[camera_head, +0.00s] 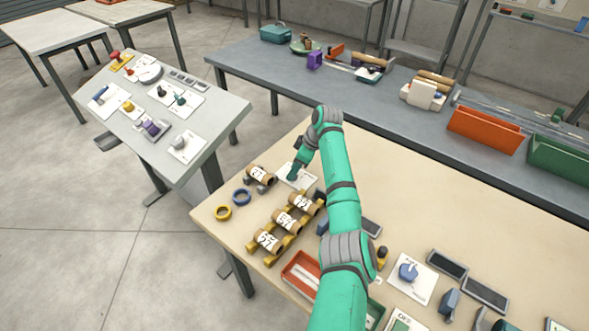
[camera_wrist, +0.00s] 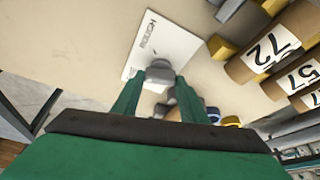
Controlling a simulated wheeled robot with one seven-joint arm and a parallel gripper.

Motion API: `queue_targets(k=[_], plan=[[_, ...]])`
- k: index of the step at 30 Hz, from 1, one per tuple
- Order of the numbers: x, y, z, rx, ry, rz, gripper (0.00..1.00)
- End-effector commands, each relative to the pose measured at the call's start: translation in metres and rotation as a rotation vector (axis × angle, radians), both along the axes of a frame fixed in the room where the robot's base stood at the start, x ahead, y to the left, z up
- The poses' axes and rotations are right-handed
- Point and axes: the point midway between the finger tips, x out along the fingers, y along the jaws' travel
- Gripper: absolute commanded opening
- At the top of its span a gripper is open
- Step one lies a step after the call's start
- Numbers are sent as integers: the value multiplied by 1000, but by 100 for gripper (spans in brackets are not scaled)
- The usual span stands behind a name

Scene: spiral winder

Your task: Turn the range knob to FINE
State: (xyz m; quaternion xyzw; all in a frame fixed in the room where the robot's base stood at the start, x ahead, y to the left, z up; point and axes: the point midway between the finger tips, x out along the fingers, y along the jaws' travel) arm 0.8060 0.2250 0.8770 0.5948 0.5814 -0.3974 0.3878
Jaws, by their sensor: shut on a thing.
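The range knob (camera_wrist: 159,70) is a small grey knob on a white plate (camera_wrist: 165,38) in the wrist view. The plate bears the word ROUGH along one edge; I see no FINE marking, and part of the plate is hidden. My gripper (camera_wrist: 160,80) is shut on the knob, with a green finger on each side of it. I cannot tell which way the knob points. In the head view my gripper (camera_head: 293,174) reaches down onto the same white plate (camera_head: 304,181) on the beige table; the knob is hidden there.
Several numbered brown spools (camera_head: 286,220) lie close by, some on yellow cradles. A blue ring (camera_head: 242,197) and a yellow ring (camera_head: 223,213) lie at the table's left edge. A red tray (camera_head: 293,279) and another plate with a blue knob (camera_head: 408,270) are nearer. The table's far right is clear.

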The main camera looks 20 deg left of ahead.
Motion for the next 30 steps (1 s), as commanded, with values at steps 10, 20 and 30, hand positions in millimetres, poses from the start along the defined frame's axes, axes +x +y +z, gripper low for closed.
queue_targets(k=[10, 20, 30], plan=[[2, 1, 1, 0, 2, 289, 17], [3, 1, 1, -1, 1, 431, 17], [3, 0, 0, -2, 1, 476, 17]])
